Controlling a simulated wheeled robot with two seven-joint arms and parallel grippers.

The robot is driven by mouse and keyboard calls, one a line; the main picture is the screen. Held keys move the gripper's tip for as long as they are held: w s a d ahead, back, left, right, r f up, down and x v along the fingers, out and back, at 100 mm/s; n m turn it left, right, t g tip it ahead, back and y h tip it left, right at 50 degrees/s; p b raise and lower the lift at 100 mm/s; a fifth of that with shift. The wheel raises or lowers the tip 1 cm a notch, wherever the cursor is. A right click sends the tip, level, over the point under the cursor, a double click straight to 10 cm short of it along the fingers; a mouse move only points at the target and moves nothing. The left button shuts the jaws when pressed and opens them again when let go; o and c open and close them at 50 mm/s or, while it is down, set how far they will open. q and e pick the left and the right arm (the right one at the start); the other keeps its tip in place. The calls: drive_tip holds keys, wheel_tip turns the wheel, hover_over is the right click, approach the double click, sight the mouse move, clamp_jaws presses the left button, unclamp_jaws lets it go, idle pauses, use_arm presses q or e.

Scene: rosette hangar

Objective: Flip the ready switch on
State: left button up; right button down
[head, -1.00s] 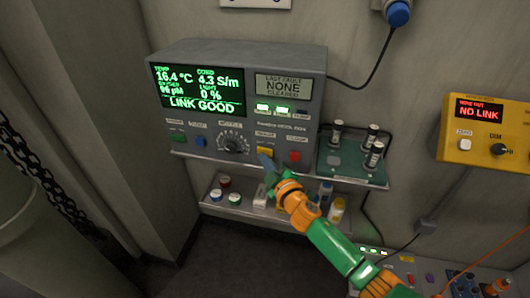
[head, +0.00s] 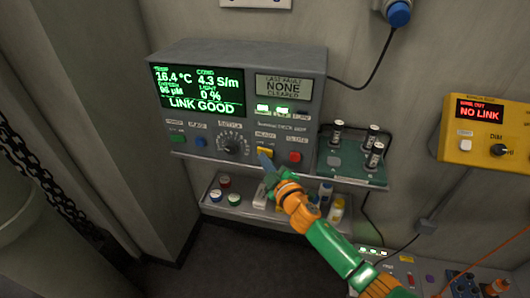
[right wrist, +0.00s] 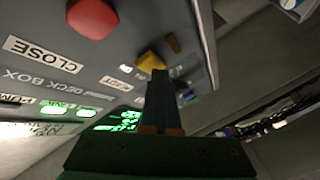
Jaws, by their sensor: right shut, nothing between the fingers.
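The deck box (head: 240,100) is a grey unit on the wall with a sloping front. Its ready switch (head: 266,151) is yellow and sits under a READY label, between the dial and the red button. The switch also shows in the right wrist view (right wrist: 149,61), just past the fingertips. My right gripper (head: 264,157) is shut and empty, with its blue-grey tips at the switch. The fingers (right wrist: 158,76) overlap the switch's lower edge in the right wrist view; I cannot tell whether they touch it. My left gripper is not in view.
A red button (head: 295,156) is right of the switch, and a black dial (head: 232,146) is left. A green board with metal cylinders (head: 333,160) stands at the right. A shelf (head: 215,208) with small bottles is below. A yellow box (head: 480,155) reads NO LINK.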

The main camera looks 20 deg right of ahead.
drive_tip(key=s+a, duration=0.1)
drive_tip(key=s+a+p, duration=0.1)
drive_tip(key=s+a, duration=0.1)
drive_tip(key=shift+s+a+f, duration=0.15)
drive_tip(key=shift+s+f, duration=0.05)
drive_tip(key=shift+s, duration=0.1)
idle(0.4)
